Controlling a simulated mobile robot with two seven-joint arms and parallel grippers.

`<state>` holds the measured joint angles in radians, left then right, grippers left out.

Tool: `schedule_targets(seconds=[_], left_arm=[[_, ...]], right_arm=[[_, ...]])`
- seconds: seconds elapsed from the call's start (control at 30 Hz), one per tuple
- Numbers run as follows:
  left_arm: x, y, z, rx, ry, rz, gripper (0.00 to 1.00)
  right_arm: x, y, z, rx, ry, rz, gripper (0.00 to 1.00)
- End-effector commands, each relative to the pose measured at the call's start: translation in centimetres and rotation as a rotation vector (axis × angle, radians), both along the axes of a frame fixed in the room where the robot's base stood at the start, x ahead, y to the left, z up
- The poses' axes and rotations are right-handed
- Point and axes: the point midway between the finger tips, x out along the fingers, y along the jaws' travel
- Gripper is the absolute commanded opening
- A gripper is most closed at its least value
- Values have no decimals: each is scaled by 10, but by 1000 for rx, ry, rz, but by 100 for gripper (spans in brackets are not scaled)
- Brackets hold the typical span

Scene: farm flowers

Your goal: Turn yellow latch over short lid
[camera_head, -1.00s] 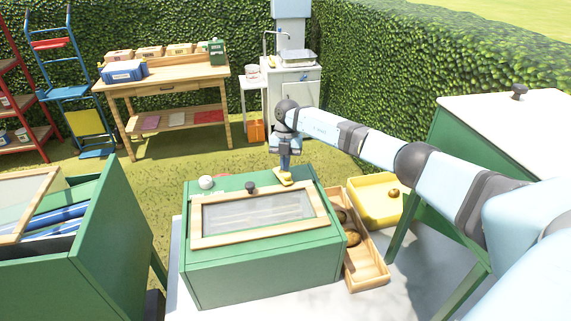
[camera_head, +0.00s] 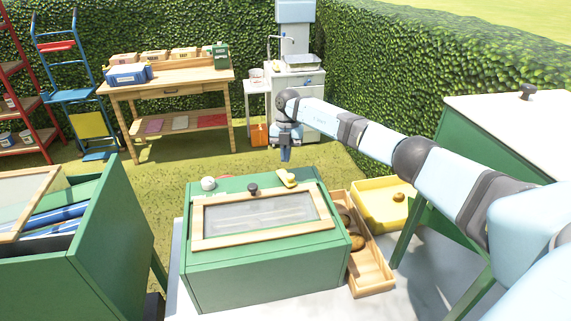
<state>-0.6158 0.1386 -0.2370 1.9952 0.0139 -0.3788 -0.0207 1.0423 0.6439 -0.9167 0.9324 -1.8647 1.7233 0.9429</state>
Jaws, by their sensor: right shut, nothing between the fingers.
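The short lid (camera_head: 218,239) is a wood-framed glass panel with a dark knob, lying shut on top of the green box (camera_head: 270,275). The yellow latch (camera_head: 287,179) sits on the box top behind the lid's far edge, right of the knob. I cannot tell whether it overlaps the frame. My right gripper (camera_head: 286,158) points down above and behind the latch, apart from it, shut and empty. My left gripper is not in view.
A wooden tray (camera_head: 372,274) with round brown items and a yellow tray (camera_head: 376,188) stand right of the box. A white cup (camera_head: 208,183) is on its back left corner. Another green box (camera_head: 118,225) stands open at left.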

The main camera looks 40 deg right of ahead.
Motion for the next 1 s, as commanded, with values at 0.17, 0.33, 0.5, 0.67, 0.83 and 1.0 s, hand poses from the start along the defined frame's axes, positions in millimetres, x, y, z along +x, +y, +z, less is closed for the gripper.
schedule_targets(seconds=[0.17, 0.33, 0.5, 0.67, 0.83, 1.0], left_arm=[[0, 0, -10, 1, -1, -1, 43], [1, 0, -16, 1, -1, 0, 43], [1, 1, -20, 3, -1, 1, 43], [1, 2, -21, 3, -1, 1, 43], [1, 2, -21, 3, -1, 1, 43], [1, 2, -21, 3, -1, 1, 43]], right_arm=[[9, -9, 41, -2, -5, -2, 0], [16, -16, 76, -2, -3, -1, 0], [20, -20, 98, -1, -1, 0, 0], [21, -22, 106, -1, -1, 0, 0], [21, -22, 107, -1, 1, 0, 0], [21, -22, 107, -1, -1, 0, 0]])
